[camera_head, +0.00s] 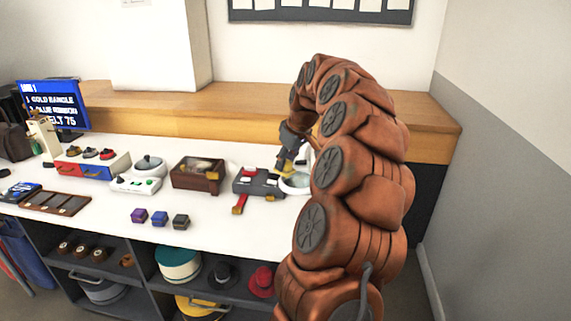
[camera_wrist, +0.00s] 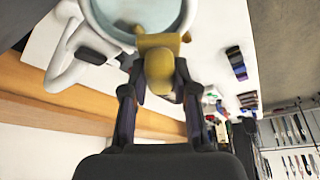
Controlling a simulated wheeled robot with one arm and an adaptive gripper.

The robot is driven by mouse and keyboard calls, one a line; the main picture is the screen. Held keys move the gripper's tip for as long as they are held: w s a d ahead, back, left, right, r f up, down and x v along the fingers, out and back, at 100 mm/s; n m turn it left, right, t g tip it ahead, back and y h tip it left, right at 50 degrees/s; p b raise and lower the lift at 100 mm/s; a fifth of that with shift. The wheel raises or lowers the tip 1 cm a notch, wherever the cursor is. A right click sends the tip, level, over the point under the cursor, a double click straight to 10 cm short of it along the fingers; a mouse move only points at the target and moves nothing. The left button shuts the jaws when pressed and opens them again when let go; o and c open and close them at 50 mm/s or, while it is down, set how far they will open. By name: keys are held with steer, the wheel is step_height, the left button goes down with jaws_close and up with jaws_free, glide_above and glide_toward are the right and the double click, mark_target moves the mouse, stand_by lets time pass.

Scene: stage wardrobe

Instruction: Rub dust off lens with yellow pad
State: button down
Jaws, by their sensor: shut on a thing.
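My gripper (camera_wrist: 158,95) is shut on the yellow pad (camera_wrist: 160,68), which has a rounded knob between the fingers in the wrist view. The lens (camera_wrist: 140,15) is a pale round disc in a white ring-shaped frame (camera_wrist: 97,20) with a curved white handle or stand. The pad's far edge overlaps the lens rim in the wrist view; I cannot tell whether they touch. In the head view the lens (camera_head: 296,184) lies at the right end of the white table, and my gripper (camera_head: 286,165) is just above it. My arm partly hides it there.
Beside the lens is a dark grey box (camera_head: 258,182) with a red and yellow tab. Farther left are a brown glass-topped case (camera_head: 198,174), a white scale (camera_head: 137,184) and three small cubes (camera_head: 160,218). A wooden ledge (camera_head: 235,123) runs behind. The table front is mostly clear.

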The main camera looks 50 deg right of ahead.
steer(key=shift+r+p, duration=0.65)
steer(key=shift+r, duration=1.65)
steer(key=shift+r+p, duration=0.6)
steer(key=shift+r, duration=0.9)
